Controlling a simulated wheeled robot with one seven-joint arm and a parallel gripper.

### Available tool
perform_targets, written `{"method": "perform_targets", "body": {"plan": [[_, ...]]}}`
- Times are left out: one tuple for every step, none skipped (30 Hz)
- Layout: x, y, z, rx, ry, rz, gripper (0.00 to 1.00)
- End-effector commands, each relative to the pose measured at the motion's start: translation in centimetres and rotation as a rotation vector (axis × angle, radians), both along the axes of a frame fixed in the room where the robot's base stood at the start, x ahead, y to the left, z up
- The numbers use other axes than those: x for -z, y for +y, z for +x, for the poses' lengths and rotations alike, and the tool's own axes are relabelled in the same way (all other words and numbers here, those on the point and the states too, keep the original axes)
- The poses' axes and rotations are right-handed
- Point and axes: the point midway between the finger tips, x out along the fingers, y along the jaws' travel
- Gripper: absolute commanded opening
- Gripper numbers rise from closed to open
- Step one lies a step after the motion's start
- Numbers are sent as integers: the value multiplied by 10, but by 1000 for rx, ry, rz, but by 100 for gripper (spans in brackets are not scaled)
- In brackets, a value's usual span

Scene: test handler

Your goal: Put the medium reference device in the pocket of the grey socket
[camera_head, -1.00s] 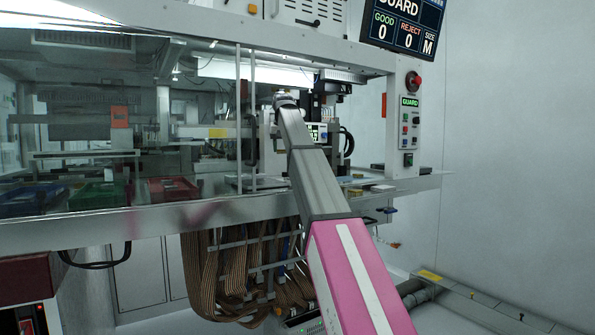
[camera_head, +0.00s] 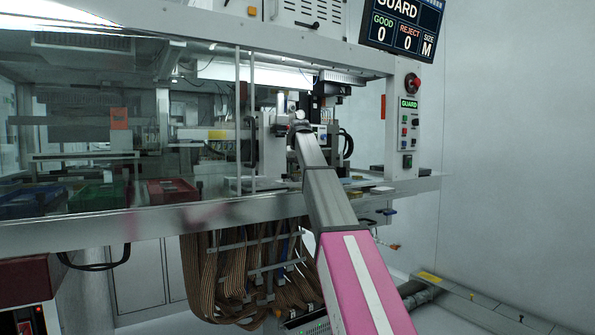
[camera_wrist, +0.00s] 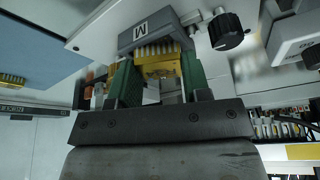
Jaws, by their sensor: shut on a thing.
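In the wrist view my gripper (camera_wrist: 158,70) is shut, with green pads on either side of a gold part.
A black knob (camera_wrist: 226,31) on a pale panel is close to the right of the device. A blue surface (camera_wrist: 40,55) lies at left. In the head view, a glass guard covers the left side, with red (camera_head: 172,190) and green (camera_head: 97,197) trays behind it.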

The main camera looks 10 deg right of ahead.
Motion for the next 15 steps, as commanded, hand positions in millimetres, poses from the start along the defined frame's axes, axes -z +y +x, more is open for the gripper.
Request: {"method": "perform_targets", "body": {"plan": [[1,0,0,0,3,0,23],[1,0,0,0,3,0,23],[1,0,0,0,3,0,23],[1,0,0,0,4,0,50],[1,0,0,0,4,0,60],[1,0,0,0,4,0,69],[1,0,0,0,4,0,69],[1,0,0,0,4,0,69],[1,0,0,0,3,0,69],[1,0,0,0,3,0,69],[1,0,0,0,3,0,69],[1,0,0,0,3,0,69],[1,0,0,0,3,0,69],[1,0,0,0,3,0,69],[0,0,-1,0,3,0,69]]}}
